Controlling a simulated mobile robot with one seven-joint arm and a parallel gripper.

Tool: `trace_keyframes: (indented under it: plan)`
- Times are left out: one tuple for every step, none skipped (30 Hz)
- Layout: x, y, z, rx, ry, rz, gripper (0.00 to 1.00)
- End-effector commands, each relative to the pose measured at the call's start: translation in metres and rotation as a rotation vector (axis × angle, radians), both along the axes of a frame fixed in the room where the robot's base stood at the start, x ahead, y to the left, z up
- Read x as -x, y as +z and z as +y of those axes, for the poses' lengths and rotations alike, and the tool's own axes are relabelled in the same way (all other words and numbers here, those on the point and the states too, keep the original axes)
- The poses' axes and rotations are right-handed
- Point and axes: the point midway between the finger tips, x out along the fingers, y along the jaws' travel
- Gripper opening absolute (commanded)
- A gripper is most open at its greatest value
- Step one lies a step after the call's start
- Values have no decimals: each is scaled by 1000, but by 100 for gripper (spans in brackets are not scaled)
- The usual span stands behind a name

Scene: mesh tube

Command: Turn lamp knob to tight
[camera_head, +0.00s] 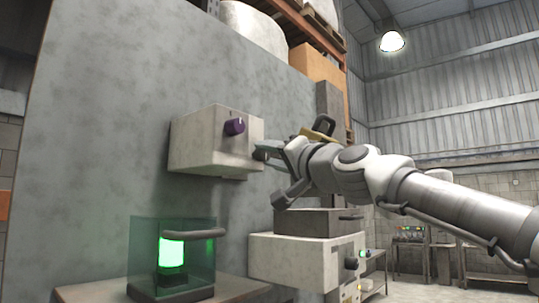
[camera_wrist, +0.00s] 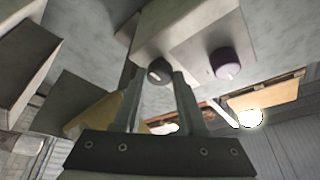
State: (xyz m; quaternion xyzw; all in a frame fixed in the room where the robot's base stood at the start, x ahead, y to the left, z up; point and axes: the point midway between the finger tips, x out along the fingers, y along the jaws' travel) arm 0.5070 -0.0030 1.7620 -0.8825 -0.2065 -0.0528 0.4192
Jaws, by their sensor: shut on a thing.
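A pale box (camera_head: 205,150) is fixed to the grey wall and carries two knobs. The purple knob (camera_head: 234,127) is free; it also shows in the wrist view (camera_wrist: 225,63) with a white mark. The dark grey knob (camera_head: 260,154) is lower right on the box. In the wrist view this dark knob (camera_wrist: 159,71) lies between the fingertips of my gripper (camera_wrist: 160,76), which is shut on it. The fingers hide its sides. A lamp (camera_head: 172,252) glows green inside a glass case below the box. No label tells which knob is the lamp's.
The glass case (camera_head: 145,250) with a grey handle stands on a table (camera_head: 90,292) at lower left. Another pale box (camera_head: 290,262) with small knobs stands below my arm. Shelves with cartons (camera_head: 318,68) are behind the wall. The space left of the wall box is clear.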

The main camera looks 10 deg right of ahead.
Motion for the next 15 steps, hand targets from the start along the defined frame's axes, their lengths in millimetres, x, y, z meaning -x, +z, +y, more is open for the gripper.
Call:
trace_keyframes:
  plan:
    - [0, -1, 0, -1, 2, 2, 0]
    - [0, -1, 0, -1, 2, 2, 0]
    - [0, -1, 0, -1, 3, 2, 0]
    - [0, -1, 0, -1, 3, 2, 46]
    - [0, -1, 0, -1, 2, 2, 52]
    - [0, -1, 0, -1, 2, 2, 54]
    - [0, -1, 0, 0, 2, 1, 54]
    - [0, -1, 0, 0, 2, 1, 54]
    - [0, -1, 0, 0, 2, 1, 54]
    - [0, -1, 0, -1, 1, 1, 54]
    - [0, -1, 0, -1, 1, 1, 54]
    - [0, 0, 0, -1, 1, 1, 54]
    - [0, 0, 0, 0, 1, 1, 54]
    - [0, 0, 0, 0, 1, 1, 54]
    - [1, -1, 0, 0, 1, 1, 54]
